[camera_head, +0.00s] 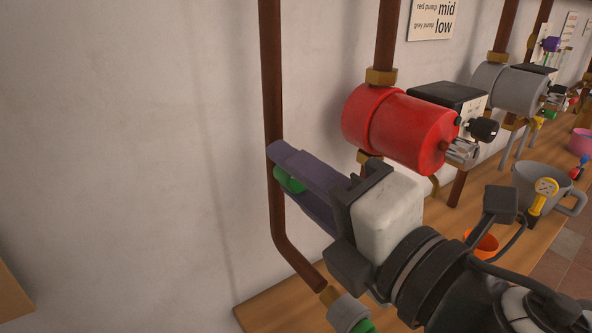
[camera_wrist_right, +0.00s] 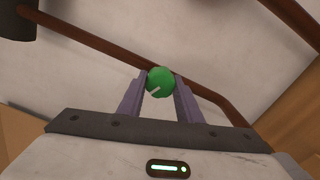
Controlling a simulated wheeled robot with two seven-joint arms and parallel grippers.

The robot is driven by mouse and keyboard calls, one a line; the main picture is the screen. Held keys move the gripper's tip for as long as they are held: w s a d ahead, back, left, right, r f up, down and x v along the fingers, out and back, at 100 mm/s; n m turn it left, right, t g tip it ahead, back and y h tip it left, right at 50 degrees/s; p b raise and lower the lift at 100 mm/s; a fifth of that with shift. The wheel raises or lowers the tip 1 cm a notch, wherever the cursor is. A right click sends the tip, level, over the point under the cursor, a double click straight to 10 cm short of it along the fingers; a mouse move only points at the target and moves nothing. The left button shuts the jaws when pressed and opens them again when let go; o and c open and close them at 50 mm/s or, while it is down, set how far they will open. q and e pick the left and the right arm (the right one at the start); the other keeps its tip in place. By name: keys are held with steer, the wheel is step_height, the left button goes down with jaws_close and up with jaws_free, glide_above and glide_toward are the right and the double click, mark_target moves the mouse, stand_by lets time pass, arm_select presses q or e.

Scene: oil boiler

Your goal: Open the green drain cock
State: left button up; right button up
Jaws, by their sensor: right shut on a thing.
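The green drain cock (camera_head: 288,180) shows as a round green knob at the brown vertical pipe in the head view, partly hidden by my right gripper (camera_head: 284,169). In the right wrist view the green knob (camera_wrist_right: 160,82), with a pale mark on it, sits between the tips of my right gripper (camera_wrist_right: 160,88). The right gripper is shut on the knob, with a purple finger on each side. My left gripper is not in view.
A red pump (camera_head: 402,128) hangs just behind my right gripper, with a grey pump (camera_head: 508,90) farther right. Another green part (camera_head: 362,326) is at the pipe's lower end. A grey mug (camera_head: 540,187) and an orange cup (camera_head: 482,243) stand on the wooden bench (camera_head: 275,306).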

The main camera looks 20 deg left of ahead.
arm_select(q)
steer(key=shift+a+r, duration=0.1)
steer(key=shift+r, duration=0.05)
arm_select(e)
steer(key=shift+f+n, duration=0.1)
steer(key=shift+n, duration=1.5)
steer(key=o, duration=1)
steer(key=shift+o, duration=0.2)
